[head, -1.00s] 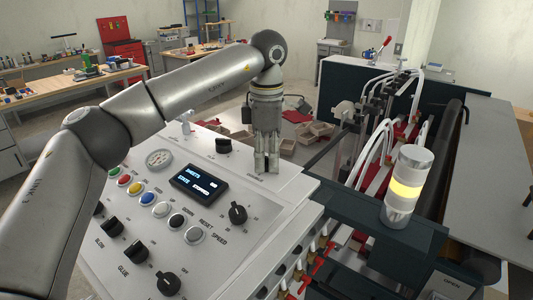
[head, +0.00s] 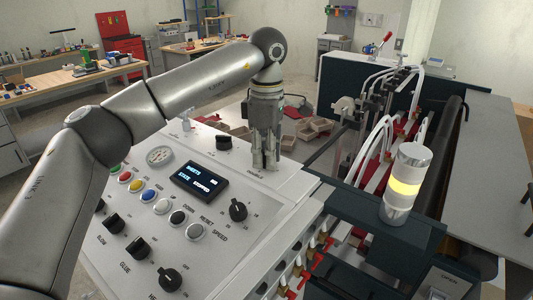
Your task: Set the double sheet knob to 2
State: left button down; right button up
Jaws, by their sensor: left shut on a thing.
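My left gripper (head: 265,164) points down at the upper right corner of the sloped white control panel (head: 250,252). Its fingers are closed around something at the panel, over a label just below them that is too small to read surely. The double sheet knob is not plainly visible; the fingers hide whatever they hold, and its setting cannot be read. A black knob (head: 223,143) sits left of the gripper. The speed knob (head: 238,209) sits below it. My right gripper is not in view.
A small display (head: 199,182) and several coloured buttons (head: 149,195) are on the panel. More black knobs (head: 170,280) line its lower part. A lit yellow signal lamp (head: 405,187) stands to the right, beside the machine's rails and white hoses (head: 385,140).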

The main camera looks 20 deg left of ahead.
pick_arm(q)
jog(key=c, duration=1.2)
grip_release()
notch_tip(320, 180, up, 12)
